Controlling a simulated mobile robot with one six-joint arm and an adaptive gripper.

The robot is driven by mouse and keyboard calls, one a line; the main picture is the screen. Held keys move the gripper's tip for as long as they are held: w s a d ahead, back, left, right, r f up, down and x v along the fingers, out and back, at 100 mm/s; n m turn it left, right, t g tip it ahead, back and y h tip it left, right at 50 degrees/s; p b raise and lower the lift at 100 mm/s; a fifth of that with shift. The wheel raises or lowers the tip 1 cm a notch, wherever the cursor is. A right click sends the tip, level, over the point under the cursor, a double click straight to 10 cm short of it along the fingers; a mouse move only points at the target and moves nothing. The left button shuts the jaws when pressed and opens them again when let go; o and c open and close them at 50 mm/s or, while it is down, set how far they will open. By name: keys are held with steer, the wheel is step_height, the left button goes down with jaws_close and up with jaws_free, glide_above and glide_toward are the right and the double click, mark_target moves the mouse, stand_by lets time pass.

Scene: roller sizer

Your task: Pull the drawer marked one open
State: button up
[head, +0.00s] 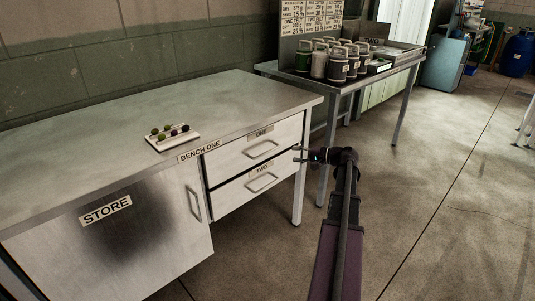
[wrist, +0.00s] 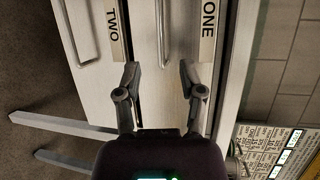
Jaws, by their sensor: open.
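The drawer marked ONE (head: 285,140) is the upper of two in the bench and looks shut. Its bar handle (head: 262,149) is below the ONE label (head: 262,132). In the wrist view, turned sideways, the ONE label (wrist: 207,30) is at the upper right and the handle (wrist: 162,35) is at the upper middle. My gripper (head: 296,154) is at the right end of the drawer front, to the right of the handle. In the wrist view its fingers (wrist: 160,70) are spread and empty, with the handle's near end between them in the picture. Contact cannot be told.
The drawer marked TWO (head: 232,194) is just below, with its own handle (head: 262,182). A STORE cupboard door (head: 150,235) is at the left. A small white tray (head: 173,143) lies on the bench top. A table (head: 345,85) with several cans stands behind. Floor at the right is clear.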

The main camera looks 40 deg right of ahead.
mark_target(269, 152)
steer(key=b+x, duration=0.2)
steer(key=x, duration=1)
steer(key=shift+w+a, duration=0.15)
steer(key=shift+w, duration=0.05)
jaws_close()
